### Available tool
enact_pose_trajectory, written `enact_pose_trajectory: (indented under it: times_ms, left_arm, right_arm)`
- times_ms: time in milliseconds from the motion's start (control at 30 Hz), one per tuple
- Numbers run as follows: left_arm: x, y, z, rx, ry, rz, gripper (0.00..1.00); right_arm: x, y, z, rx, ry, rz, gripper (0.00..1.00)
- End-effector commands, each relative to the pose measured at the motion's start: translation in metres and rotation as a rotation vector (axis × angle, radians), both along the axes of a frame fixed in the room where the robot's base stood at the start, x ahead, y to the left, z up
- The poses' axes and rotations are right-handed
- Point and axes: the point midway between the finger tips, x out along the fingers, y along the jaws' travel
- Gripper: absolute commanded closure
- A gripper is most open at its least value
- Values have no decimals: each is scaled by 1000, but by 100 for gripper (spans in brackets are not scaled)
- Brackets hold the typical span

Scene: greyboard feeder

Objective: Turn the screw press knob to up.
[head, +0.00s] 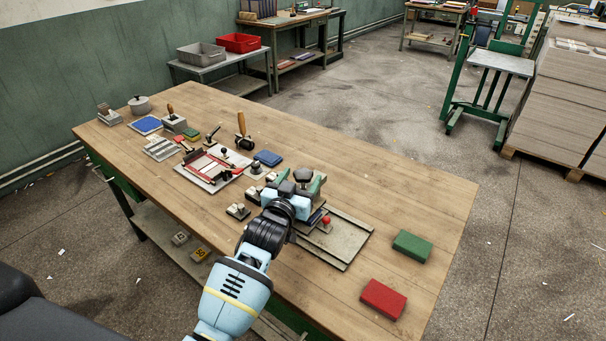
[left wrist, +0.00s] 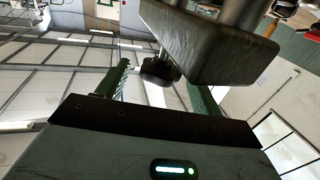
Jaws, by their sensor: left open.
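The screw press stands at the front middle of the bench, partly hidden behind my left gripper (head: 301,182); its grey base plate (head: 345,246) shows in front. In the left wrist view a dark round knob (left wrist: 160,70) shows between the two green fingers of my left gripper (left wrist: 163,88), which are spread with clear gaps beside it. I cannot tell whether a finger touches it. A dark block (left wrist: 215,45) on metal posts hangs close above the right finger. The knob's turned position cannot be read. My right gripper is in neither view.
A small red ball (head: 326,219) sits low beside the press. A green block (head: 412,246) and a red block (head: 383,299) lie to the right. A red-framed tray (head: 210,168) and several small tools crowd the left. The bench's right rear is clear.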

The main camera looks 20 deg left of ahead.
Motion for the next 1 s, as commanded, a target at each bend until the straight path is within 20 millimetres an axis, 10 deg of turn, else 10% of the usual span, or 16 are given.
enact_pose_trajectory:
  times_ms: [400,1000]
  left_arm:
    - [-46,3,0,-1,-1,0,34]
    - [-49,3,0,-1,0,0,34]
  right_arm:
    - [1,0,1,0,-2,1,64]
    - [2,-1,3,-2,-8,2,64]
